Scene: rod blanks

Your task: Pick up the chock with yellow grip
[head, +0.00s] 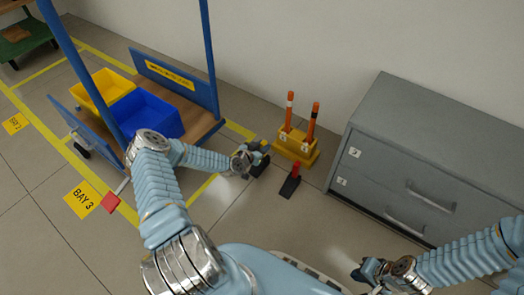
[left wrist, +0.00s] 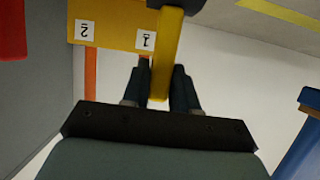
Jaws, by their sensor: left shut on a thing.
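The chock with yellow grip (left wrist: 168,50) shows in the left wrist view as a yellow bar between my left gripper's fingers (left wrist: 160,90), with a dark body at its top end. In the head view my left gripper (head: 256,158) is shut on it, and the chock's black body (head: 261,168) shows beside the fingers, partly hidden. I cannot tell whether the body touches the floor. My right gripper (head: 368,270) is at the lower right, away from the chock; its finger gap is unclear.
A black chock with red grip (head: 290,183) stands on the floor nearby. Behind it is a yellow holder (head: 295,150) with two orange rods. A grey drawer cabinet (head: 420,165) stands right. A cart (head: 190,115) carrying yellow and blue bins stands left.

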